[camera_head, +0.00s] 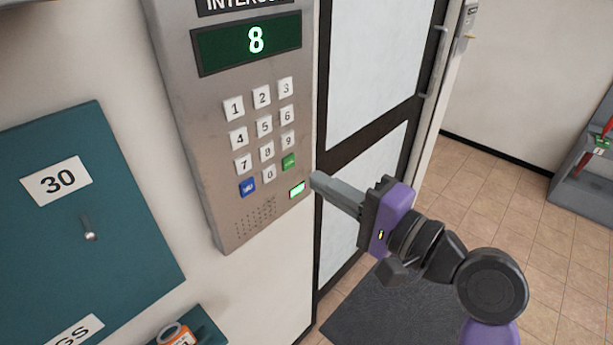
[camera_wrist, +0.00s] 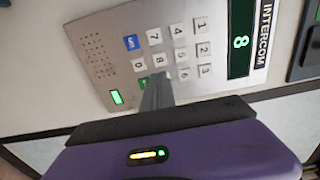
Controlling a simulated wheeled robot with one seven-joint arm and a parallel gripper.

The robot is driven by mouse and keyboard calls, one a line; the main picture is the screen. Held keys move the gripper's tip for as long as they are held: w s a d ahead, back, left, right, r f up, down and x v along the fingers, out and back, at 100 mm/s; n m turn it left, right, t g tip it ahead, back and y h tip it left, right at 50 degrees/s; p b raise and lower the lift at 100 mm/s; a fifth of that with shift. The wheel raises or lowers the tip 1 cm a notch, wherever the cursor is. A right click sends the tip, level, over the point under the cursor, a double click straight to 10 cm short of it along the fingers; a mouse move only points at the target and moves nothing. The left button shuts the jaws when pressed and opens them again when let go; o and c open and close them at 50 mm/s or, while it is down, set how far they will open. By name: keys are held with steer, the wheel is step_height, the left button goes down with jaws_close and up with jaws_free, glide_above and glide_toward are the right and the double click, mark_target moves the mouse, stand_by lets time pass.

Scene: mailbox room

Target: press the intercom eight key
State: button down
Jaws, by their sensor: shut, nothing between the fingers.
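The intercom panel (camera_head: 215,150) is a grey metal plate on the wall, with a keypad and a green display (camera_head: 256,40) reading 8. The eight key (camera_head: 267,150) is a white key in the middle column, third row, between 7 and 9. A green indicator (camera_head: 297,190) is lit below the keypad. My gripper (camera_head: 316,180) is shut and empty, its fingertips near the panel's lower right edge in the head view. In the wrist view, the shut fingers (camera_wrist: 157,90) cover part of the keypad around the eight and nine keys. I cannot tell whether they touch the panel.
A teal mailbox door (camera_head: 70,210) numbered 30 is left of the panel. An orange-labelled container (camera_head: 176,336) stands on a teal surface at the bottom. A dark-framed door (camera_head: 375,70) is to the right. Tiled floor (camera_head: 500,190) is clear at the right, near a grey shelf (camera_head: 590,190).

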steer(key=shift+v, duration=1.45)
